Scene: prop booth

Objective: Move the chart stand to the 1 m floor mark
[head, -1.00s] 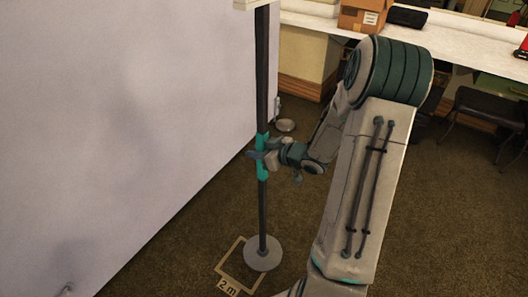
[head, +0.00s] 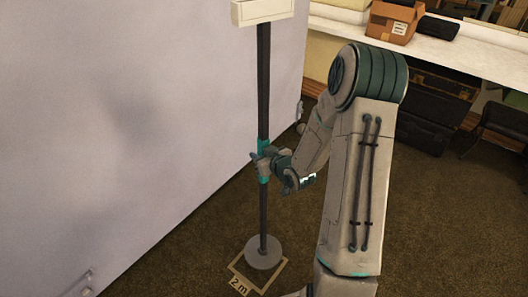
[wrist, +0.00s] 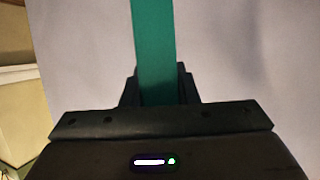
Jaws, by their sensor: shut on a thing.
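The chart stand is a dark upright pole (head: 263,90) with a pale box (head: 262,10) at its top, cut off by the frame edge, and a round grey base (head: 264,252). My gripper (head: 262,160) is shut around the teal band on the pole, about mid-height. In the wrist view the teal band (wrist: 153,50) stands between the two dark fingers (wrist: 157,88). The base overlaps the far part of a square floor mark labelled "2 m" (head: 239,286). I cannot tell whether the base touches the floor. No 1 m mark shows.
A large pale wall panel (head: 120,120) stands close on the left. A white counter (head: 460,45) with an open cardboard box (head: 392,22) runs along the back right. Dark cases (head: 430,110) and a dark chair (head: 500,125) stand below it. Brown carpet is open between.

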